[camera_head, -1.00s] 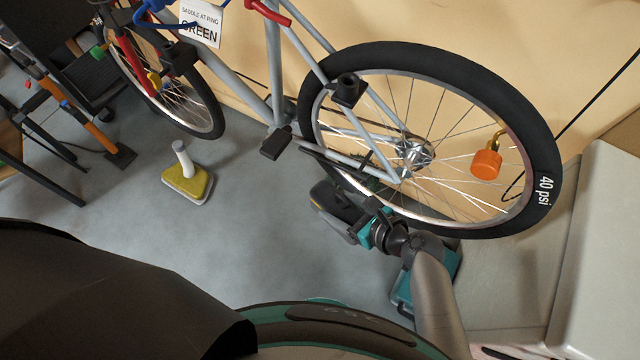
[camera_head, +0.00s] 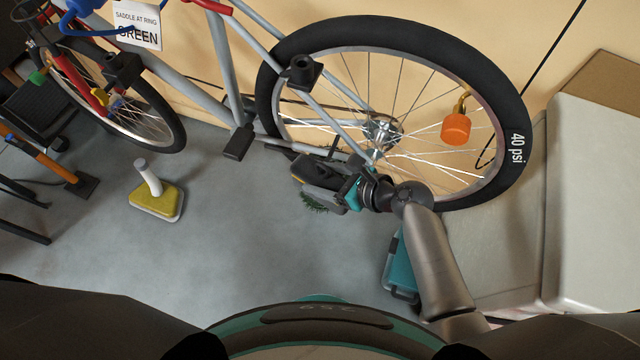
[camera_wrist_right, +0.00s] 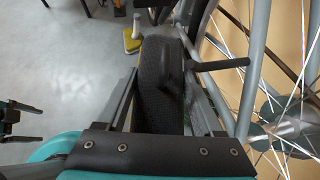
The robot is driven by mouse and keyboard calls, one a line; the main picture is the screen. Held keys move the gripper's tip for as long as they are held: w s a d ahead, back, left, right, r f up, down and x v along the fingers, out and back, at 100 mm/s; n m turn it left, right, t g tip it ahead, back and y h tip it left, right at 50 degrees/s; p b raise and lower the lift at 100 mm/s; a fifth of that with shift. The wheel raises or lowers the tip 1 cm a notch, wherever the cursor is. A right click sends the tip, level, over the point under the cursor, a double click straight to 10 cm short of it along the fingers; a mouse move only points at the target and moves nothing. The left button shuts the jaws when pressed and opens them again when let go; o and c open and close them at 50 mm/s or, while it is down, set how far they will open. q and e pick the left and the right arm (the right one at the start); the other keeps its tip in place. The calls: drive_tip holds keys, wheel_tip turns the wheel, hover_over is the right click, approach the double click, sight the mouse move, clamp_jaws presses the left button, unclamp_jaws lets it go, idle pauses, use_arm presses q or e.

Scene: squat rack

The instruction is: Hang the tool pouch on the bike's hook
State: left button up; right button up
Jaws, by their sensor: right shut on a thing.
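The tool pouch (camera_head: 314,172) is dark grey to black. It is in my right gripper (camera_head: 340,188), low beside the bike's rear wheel, left of the hub in the head view. In the right wrist view the pouch (camera_wrist_right: 160,85) stands between the two fingers of the right gripper (camera_wrist_right: 165,100), which are shut on it. The bike (camera_head: 240,80) stands against the wall. A thin black rod (camera_wrist_right: 222,64) sticks out beside the pouch near the grey frame tube; I cannot tell whether it is the hook.
The rear tyre (camera_head: 515,110) reads "40 psi"; an orange weight (camera_head: 456,129) hangs before its spokes. A yellow-based post (camera_head: 157,201) stands on the floor.

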drive_tip(key=w+b, duration=0.1)
drive_tip(key=w+d+b, duration=0.1)
drive_tip(key=w, duration=0.1)
drive_tip(key=w+f+b, duration=0.1)
drive_tip(key=w, duration=0.1)
drive_tip(key=shift+w+d, duration=0.15)
drive_tip(key=shift+d, duration=0.15)
idle(0.6)
drive_tip(key=shift+f, duration=0.1)
drive_tip(key=o, duration=1.3)
drive_tip(key=shift+d, duration=0.1)
